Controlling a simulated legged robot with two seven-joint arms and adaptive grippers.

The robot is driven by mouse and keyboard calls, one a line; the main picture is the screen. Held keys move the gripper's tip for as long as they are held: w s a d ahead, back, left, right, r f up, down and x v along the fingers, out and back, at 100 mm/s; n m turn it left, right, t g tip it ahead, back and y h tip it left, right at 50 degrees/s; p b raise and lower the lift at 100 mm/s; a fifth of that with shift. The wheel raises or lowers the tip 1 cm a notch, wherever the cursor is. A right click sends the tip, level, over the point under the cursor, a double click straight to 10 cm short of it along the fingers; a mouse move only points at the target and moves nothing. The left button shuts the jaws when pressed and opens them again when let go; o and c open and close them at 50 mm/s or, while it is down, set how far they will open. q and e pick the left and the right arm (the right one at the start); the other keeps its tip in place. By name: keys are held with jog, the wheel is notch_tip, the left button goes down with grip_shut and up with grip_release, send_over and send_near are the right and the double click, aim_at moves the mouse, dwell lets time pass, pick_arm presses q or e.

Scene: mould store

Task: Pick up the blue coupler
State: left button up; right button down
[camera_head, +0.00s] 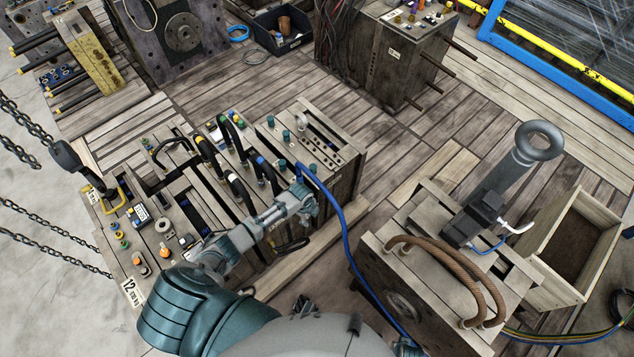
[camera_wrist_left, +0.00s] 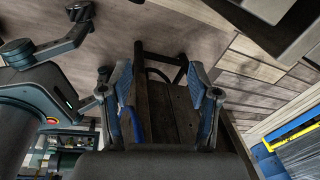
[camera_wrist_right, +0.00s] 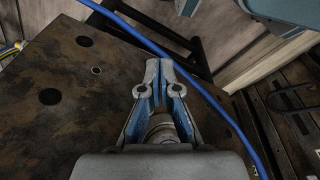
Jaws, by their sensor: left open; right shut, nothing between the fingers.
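I cannot single out the blue coupler with certainty. In the head view, a black hose end with a blue band (camera_head: 261,161) stands on the wooden block (camera_head: 350,163), among similar ends with other colours. A blue hose (camera_head: 345,228) runs from the block down to the lower right. My left gripper (camera_head: 307,198) is beside the block near this hose. In the left wrist view, its two blue-padded fingers (camera_wrist_left: 163,95) are apart, with a bit of blue hose (camera_wrist_left: 137,125) near the left finger. My right gripper (camera_wrist_right: 159,72) is shut and empty, with the blue hose (camera_wrist_right: 205,92) passing behind it.
A second wooden block (camera_head: 440,315) with brown rope handles stands at the lower right, bearing a grey ring-topped post (camera_head: 515,165). A wooden crate (camera_head: 570,245) is beside it. A dark bin (camera_head: 285,38) sits at the back. Plank floor (camera_head: 410,140) between is clear.

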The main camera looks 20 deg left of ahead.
pick_arm(q)
jog(key=w+r+m+b, duration=0.2)
jog(key=w+r+m, duration=0.2)
jog(key=r+m, duration=0.1)
jog(key=m+g+y, duration=0.1)
jog(key=m+g, duration=0.1)
jog(key=m, duration=0.6)
send_near(300, 173)
jog(key=f, duration=0.2)
jog(key=f+b, duration=0.1)
jog(key=f, duration=0.1)
jog(key=a+f+b, duration=0.1)
jog(key=f, duration=0.1)
jog(key=shift+s, duration=0.15)
jog(key=f, duration=0.2)
jog(key=d+f+b, duration=0.1)
jog(key=f, duration=0.1)
jog(key=shift+f, duration=0.15)
jog(key=shift+d+f, duration=0.15)
jog(key=shift+f, duration=0.25)
jog(key=f, duration=0.2)
jog(key=a+f+b, duration=0.1)
jog(key=f, duration=0.2)
jog(key=shift+f, duration=0.1)
jog(key=shift+d, duration=0.1)
pick_arm(e)
notch_tip(300, 173, up, 13)
jog(key=w, duration=0.1)
jog(key=shift+w+d+f, duration=0.15)
